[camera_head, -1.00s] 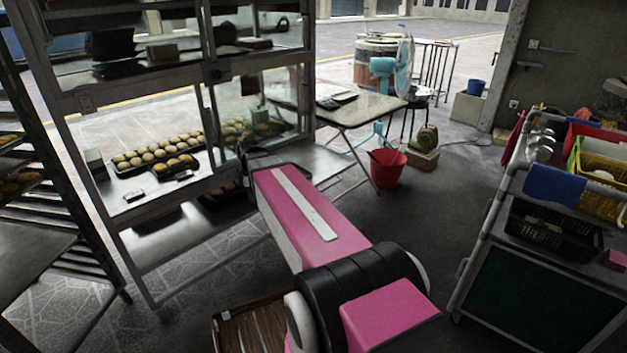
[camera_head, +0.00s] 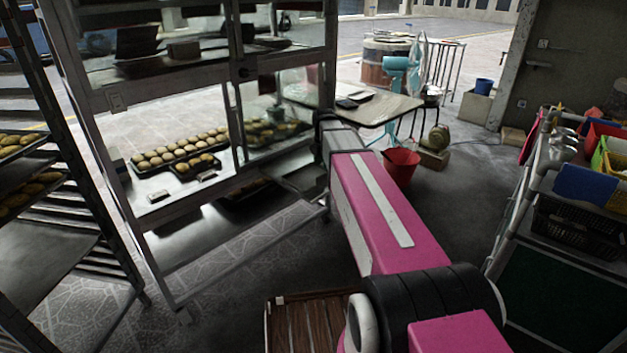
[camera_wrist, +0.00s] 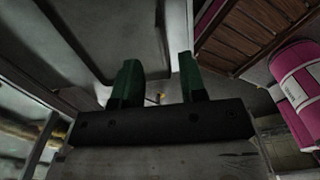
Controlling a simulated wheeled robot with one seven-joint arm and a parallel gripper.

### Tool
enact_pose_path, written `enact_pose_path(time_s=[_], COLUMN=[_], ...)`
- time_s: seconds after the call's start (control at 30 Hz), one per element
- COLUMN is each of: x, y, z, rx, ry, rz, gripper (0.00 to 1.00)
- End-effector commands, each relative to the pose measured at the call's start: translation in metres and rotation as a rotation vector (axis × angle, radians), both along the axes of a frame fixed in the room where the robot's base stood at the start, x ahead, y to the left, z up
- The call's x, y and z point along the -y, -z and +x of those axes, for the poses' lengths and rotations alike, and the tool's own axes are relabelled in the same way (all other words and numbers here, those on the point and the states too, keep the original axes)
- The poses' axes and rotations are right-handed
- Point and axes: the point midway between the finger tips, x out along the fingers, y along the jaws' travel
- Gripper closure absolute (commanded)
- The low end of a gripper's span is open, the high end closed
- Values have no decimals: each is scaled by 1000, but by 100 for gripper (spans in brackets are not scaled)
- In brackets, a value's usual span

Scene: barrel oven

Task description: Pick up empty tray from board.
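A dark, flat tray (camera_head: 303,180) that looks empty lies at the right end of the glass cabinet's lower shelf, partly hidden by my arm. In the wrist view a grey surface with a raised rim (camera_wrist: 100,38), which seems to be this tray, fills the upper left beyond my fingers. My gripper (camera_wrist: 160,74) has its two dark green fingers apart with nothing between them. In the head view the fingers are hidden behind my pink arm. I cannot tell whether they touch the tray. A brown slatted wooden board (camera_head: 308,322) is low beside my arm; it also shows in the wrist view (camera_wrist: 258,32).
The glass cabinet (camera_head: 170,232) holds trays of buns (camera_head: 180,150). A rack (camera_head: 120,250) with loaded trays stands at left. A table (camera_head: 365,108) and red bucket (camera_head: 401,165) are beyond my arm. A cart (camera_head: 560,255) with baskets stands at right; floor between is clear.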

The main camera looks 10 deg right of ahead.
Motion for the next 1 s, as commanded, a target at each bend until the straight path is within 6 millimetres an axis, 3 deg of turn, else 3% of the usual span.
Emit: enact_pose_path(time_s=[0.1,0.37,0.7,1.0], x=[0,-1,-4,-4], y=[17,30,70,76], z=[0,-2,-6,-6], rx=[-1,0,-1,1], ry=[1,1,2,2], rz=[0,0,0,0], gripper=[62,62,62,62])
